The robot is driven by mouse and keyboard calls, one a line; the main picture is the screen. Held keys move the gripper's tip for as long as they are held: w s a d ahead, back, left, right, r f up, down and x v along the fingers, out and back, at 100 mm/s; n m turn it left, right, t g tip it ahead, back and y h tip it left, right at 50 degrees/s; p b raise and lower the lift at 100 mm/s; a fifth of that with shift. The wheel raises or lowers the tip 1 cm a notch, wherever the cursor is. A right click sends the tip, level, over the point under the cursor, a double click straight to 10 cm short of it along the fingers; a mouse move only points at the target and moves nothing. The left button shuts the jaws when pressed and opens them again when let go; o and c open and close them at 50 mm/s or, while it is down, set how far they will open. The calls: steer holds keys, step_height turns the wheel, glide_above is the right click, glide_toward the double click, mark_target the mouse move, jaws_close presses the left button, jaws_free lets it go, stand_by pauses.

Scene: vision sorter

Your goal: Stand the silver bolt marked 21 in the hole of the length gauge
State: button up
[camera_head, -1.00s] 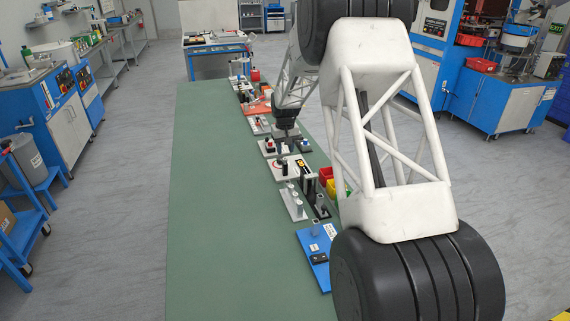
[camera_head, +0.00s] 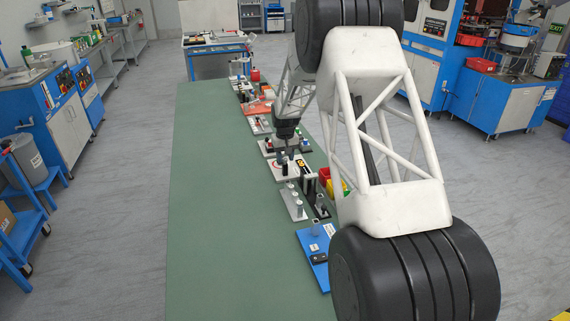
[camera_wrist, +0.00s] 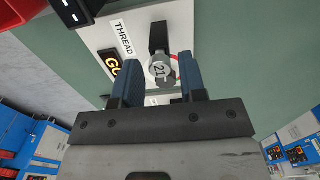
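The silver bolt (camera_wrist: 161,69), marked 21 on its head, shows in the wrist view beside a black block on a white plate (camera_wrist: 99,36) labelled THREAD. My gripper (camera_wrist: 160,82) has its two blue fingers on either side of the bolt. A gap shows between the left finger and the bolt; the right finger is very near it. The fingers look open. In the head view my gripper (camera_head: 289,153) is small and low over the white plate (camera_head: 298,172). I cannot tell which fixture is the length gauge.
A grey plate (camera_head: 299,212) with several posts and a blue fixture (camera_head: 305,240) lie on the green table (camera_head: 220,220), nearer the camera. Red and yellow bins (camera_head: 327,175) stand to the right. More fixtures line the far side. The table's left part is clear.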

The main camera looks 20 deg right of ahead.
mark_target(285, 159)
steer(key=shift+c, duration=0.3)
jaws_close()
steer(key=shift+r, duration=0.1)
steer(key=shift+r, duration=0.1)
steer(key=shift+r, duration=2.9)
steer(key=shift+s+r, duration=0.1)
